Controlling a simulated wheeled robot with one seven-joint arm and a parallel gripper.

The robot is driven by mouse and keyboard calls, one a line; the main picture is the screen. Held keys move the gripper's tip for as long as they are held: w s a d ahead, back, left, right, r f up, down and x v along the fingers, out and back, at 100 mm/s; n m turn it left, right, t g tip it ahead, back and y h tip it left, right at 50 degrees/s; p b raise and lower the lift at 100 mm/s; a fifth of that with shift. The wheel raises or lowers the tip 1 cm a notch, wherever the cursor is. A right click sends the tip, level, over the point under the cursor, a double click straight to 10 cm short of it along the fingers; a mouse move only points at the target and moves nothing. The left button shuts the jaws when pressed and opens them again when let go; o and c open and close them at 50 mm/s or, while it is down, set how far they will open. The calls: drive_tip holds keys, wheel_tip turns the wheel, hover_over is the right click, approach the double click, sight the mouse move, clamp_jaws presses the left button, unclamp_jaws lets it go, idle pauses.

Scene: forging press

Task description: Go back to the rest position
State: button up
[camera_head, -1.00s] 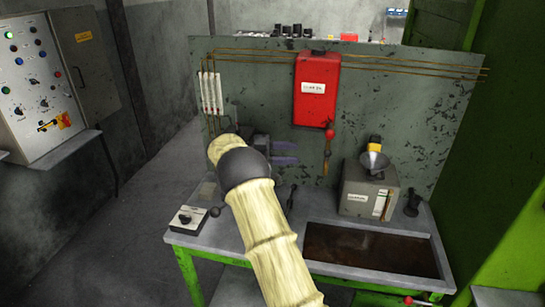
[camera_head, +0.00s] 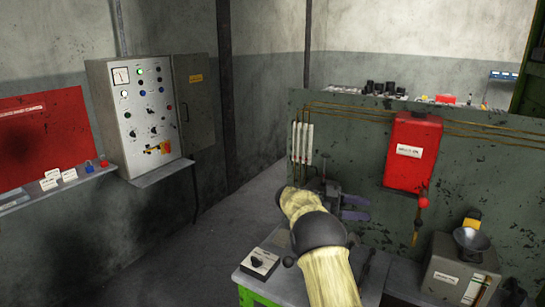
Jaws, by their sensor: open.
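My gripper (camera_head: 362,208) shows past the end of my cream-coloured arm, with two purple fingers spread apart and nothing between them. It is in front of the dark green panel (camera_head: 345,150), left of and lower than the red box (camera_head: 412,150). My arm rises from the bottom of the picture and hides part of the workbench (camera_head: 375,275). The gripper's near side is partly hidden by the arm.
A control cabinet (camera_head: 135,120) with its door open hangs on the left wall. A red board (camera_head: 42,138) is further left. A small switch box (camera_head: 260,262) and a grey box with a funnel (camera_head: 455,270) stand on the bench. The floor (camera_head: 200,250) left of the bench looks clear.

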drive_tip(key=w+d+r+n+t+h, duration=0.15)
drive_tip(key=w+r+n+t, duration=0.55)
drive_tip(key=t, duration=0.7)
drive_tip(key=w+a+f+n+t+y, duration=0.2)
drive_tip(key=a+n+t+y, duration=0.3)
drive_tip(key=n+t+y, duration=0.15)
drive_tip(key=s+a+f+n+g+y, duration=0.2)
drive_tip(key=s+a+f+n+y, duration=0.35)
drive_tip(key=s, duration=0.35)
drive_tip(key=s+a+f+n+g+y, duration=0.3)
drive_tip(key=s+a+f+n+y, duration=0.1)
drive_tip(key=s+a+f+y, duration=0.3)
drive_tip(key=s+f+n+g, duration=0.1)
drive_tip(key=s+f+g, duration=0.2)
drive_tip(key=s, duration=0.7)
drive_tip(key=s+f+n+g, duration=0.1)
drive_tip(key=s+f+g, duration=0.2)
drive_tip(key=s, duration=0.7)
drive_tip(key=shift+s+d+h, duration=0.3)
drive_tip(key=shift+d+h, duration=0.05)
